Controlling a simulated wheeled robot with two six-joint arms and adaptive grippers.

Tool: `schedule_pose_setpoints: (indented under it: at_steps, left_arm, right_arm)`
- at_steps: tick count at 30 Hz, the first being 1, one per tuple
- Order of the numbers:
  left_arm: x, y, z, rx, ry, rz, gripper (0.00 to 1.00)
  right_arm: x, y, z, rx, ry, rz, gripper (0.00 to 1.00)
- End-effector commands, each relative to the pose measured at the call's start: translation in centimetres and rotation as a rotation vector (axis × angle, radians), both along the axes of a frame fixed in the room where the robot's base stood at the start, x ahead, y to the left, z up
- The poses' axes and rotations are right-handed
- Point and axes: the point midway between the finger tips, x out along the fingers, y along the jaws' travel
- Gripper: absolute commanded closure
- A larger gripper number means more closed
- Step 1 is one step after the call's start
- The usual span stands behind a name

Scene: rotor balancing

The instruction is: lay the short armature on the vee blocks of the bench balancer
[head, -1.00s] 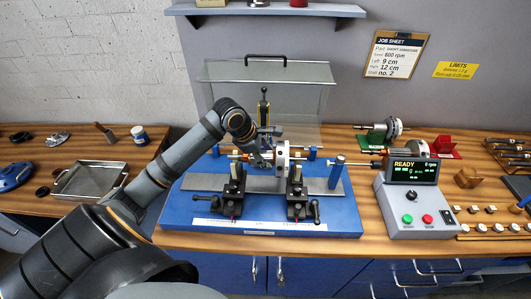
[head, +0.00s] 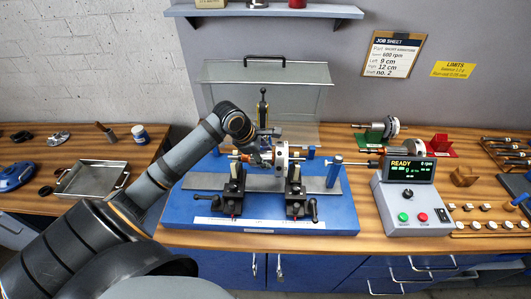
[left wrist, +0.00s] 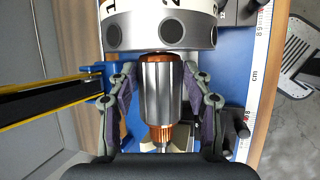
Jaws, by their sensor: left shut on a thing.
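The short armature (head: 282,158) has a pale numbered disc and a copper-ended steel core. My left gripper (head: 259,159) is shut on its core. In the left wrist view, the fingers (left wrist: 163,107) lie on both sides of the armature core (left wrist: 160,88), with the disc (left wrist: 160,28) beyond them. The armature is roughly level above the bench balancer (head: 205,213), over the left vee block (head: 237,176) and right vee block (head: 296,174). Whether its shaft touches the vees I cannot tell. The right gripper is not in view.
A clear guard (head: 305,73) stands raised behind the balancer. The control box (head: 408,208) is to the right and reads READY. Another armature (head: 390,127) sits on a green stand behind it. A metal tray (head: 92,178) is at the left.

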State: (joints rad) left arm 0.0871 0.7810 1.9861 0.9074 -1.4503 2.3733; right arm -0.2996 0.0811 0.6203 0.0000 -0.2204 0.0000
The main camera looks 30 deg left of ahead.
Motion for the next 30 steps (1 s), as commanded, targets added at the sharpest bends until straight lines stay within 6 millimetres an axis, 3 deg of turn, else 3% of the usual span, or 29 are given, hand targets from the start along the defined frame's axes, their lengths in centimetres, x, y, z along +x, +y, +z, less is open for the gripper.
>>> schedule_pose_setpoints:
  at_steps: [4,30]
  left_arm:
    - [0.09,-0.09,0.37,-0.001,-0.005,-0.002,1.00]
    - [0.14,-0.05,-0.26,0.000,-0.007,-0.002,1.00]
  right_arm:
    - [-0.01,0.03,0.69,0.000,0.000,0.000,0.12]
    - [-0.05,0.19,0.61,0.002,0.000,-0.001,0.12]
